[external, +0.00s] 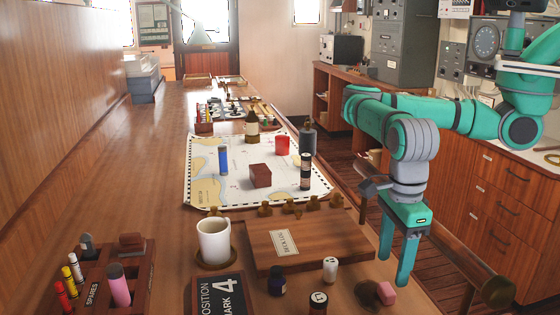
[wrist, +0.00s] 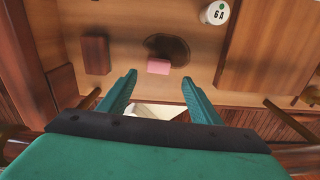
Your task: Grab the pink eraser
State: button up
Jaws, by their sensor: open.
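The pink eraser (external: 387,293) is a small block near the front right of the wooden table, at the edge of a dark round patch (external: 367,293). In the wrist view the eraser (wrist: 158,66) lies just beyond the fingertips, sideways between them. My gripper (external: 393,271) points down, open and empty, above and close to the eraser. Both teal fingers of my gripper (wrist: 159,77) show in the wrist view, spread apart. Their exact height above the table is hard to tell.
A wooden box (external: 308,241) stands left of my gripper. A white piece marked 6A (wrist: 215,13), also in the external view (external: 330,269), and dark jars (external: 277,281) stand nearby. A wooden block (wrist: 96,55) lies left of the eraser in the wrist view. A rail (external: 462,256) runs along the table's right side.

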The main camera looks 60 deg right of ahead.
aim_at(388, 288)
jog(key=shift+a+f, duration=0.15)
jog(key=shift+f, duration=1.25)
jog(key=shift+a+f, duration=0.1)
jog(key=shift+f, duration=1.3)
jog(key=c, duration=1.1)
